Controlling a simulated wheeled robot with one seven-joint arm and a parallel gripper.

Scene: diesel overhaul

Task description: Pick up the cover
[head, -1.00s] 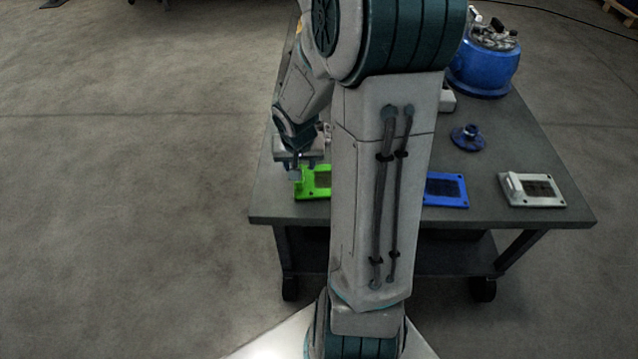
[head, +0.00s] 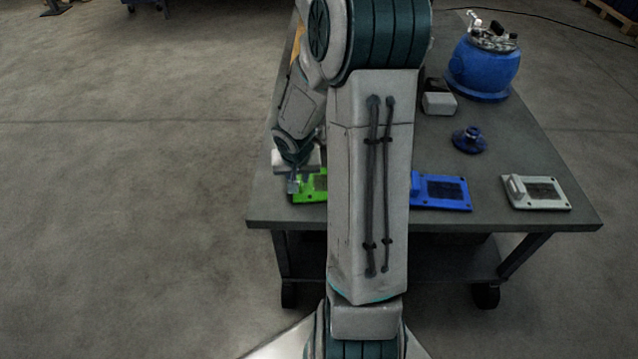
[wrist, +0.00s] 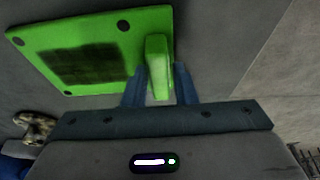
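The green cover (head: 313,188) lies on the table at the front left, partly hidden behind my arm in the head view. In the wrist view the green cover (wrist: 100,25) is a flat plate with dark corner holes, a dark mesh panel and a raised handle (wrist: 158,60). My gripper (wrist: 160,82) is at this handle, one blue finger on each side of it. The fingers look apart, with no clear grip on the handle. In the head view my gripper (head: 293,185) is low over the green cover's left end. A blue cover (head: 447,192) and a light grey cover (head: 536,192) lie to the right.
A blue round housing (head: 484,68) stands at the back right of the table (head: 500,150). A small dark blue flanged part (head: 469,140) and a light grey block (head: 439,103) lie in front of it. The floor left of the table is clear.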

